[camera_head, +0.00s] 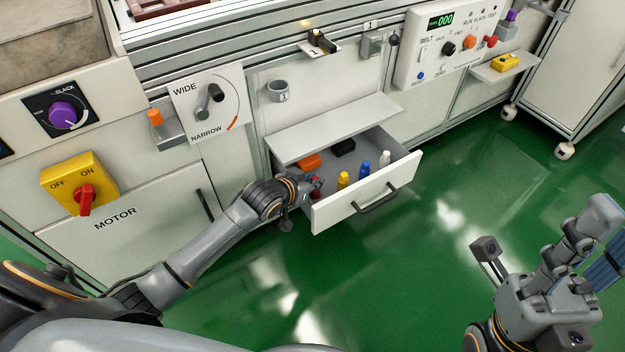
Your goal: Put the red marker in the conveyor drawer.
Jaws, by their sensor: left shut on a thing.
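The conveyor drawer (360,207) is pulled open, with a dark bar handle on its white front. My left gripper (311,188) is at the left end of the open drawer, shut on the red marker (317,181). Only a small red part of the marker shows; the fingers hide the rest. I cannot tell whether it touches the drawer floor. A yellow marker (343,181), a blue marker (363,169) and a white marker (384,158) stand in the drawer. My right gripper (541,232) is open and empty over the floor at the lower right.
An orange block (308,161) and a black block (343,146) lie at the back of the drawer. A grey shelf (330,128) overhangs its rear. The green floor (400,270) in front is clear.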

